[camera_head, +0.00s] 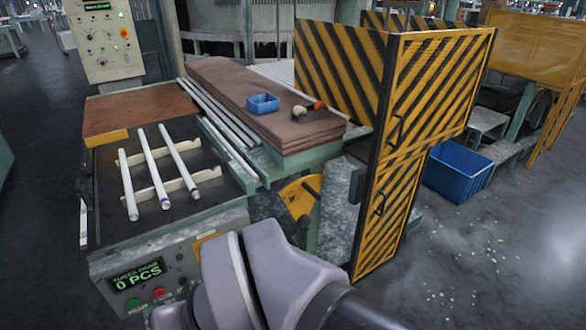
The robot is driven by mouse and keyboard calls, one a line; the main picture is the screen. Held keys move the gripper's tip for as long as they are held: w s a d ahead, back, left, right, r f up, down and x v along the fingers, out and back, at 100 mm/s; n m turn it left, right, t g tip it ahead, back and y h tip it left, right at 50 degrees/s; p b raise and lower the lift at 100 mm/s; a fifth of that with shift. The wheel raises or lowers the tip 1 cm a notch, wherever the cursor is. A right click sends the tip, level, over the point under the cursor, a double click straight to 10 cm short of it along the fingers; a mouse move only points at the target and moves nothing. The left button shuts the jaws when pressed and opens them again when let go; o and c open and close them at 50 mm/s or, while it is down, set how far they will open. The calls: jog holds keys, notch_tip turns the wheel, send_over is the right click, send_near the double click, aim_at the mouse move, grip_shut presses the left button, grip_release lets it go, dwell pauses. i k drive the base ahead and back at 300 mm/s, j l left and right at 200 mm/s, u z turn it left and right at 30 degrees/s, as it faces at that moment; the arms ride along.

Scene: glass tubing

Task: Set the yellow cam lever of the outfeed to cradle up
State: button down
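A yellow cam plate (295,192) with a dark handle-like part stands on the machine's side, below the brown boards. It looks like the cam lever, but its setting cannot be read. To its left, three pale tubes (153,168) lie across two cream notched cradle rails (184,190) on the dark outfeed bed (110,208). My grey arm link crosses the bottom middle, in front of the machine and below the yellow part. My gripper does not show in this view.
A green-lit counter panel (140,275) reading 0 PCS is on the machine front. A yellow-and-black striped guard (387,190) stands close to the right of the yellow part. A small blue tray (263,103) sits on the boards. Open floor lies at the right.

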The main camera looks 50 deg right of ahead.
aim_at(299, 196)
jog(key=z, duration=1.55)
